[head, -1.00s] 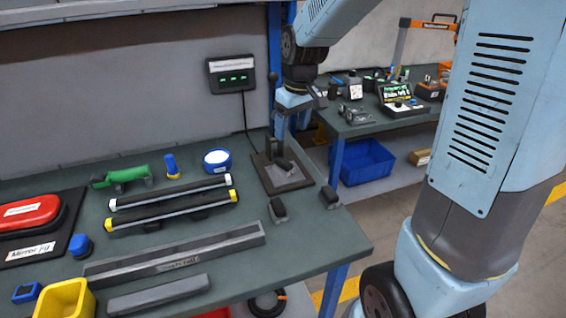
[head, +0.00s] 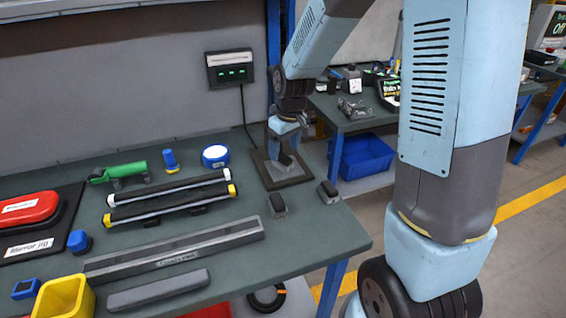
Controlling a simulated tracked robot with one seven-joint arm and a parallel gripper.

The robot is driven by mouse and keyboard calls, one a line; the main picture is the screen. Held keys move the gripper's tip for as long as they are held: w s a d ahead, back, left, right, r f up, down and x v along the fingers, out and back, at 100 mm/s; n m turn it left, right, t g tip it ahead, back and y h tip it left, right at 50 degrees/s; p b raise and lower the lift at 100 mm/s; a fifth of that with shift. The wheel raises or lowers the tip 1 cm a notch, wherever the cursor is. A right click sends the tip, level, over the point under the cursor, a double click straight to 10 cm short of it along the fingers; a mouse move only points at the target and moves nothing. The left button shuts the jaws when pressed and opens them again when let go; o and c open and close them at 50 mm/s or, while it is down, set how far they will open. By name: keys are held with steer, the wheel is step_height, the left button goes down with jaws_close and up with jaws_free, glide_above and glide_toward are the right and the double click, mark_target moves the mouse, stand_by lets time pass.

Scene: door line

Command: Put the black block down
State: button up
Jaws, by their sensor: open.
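My gripper (head: 283,158) is at the far right part of the workbench, low over a dark square plate (head: 303,178). It is open. My wrist and fingers cover much of the plate, and dark shapes there blend with the fingers. I cannot tell whether a black block lies between or under them. My gripper touches neither of these two.
Two long bars (head: 170,199), a long grey rail (head: 175,251) and a shorter grey bar (head: 158,291) lie to the left. A wall box (head: 230,69) hangs behind with a cable. A yellow bin (head: 64,298) stands at front left. Bare bench shows right of the rail.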

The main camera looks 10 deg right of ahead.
mark_target(283, 156)
steer(key=shift+w+a+f, duration=0.1)
steer(key=shift+w+f, duration=0.05)
steer(key=shift+f, duration=1)
steer(key=shift+w+a+f, duration=0.1)
steer(key=shift+w+f, duration=0.05)
steer(key=shift+f, duration=1)
jaws_close()
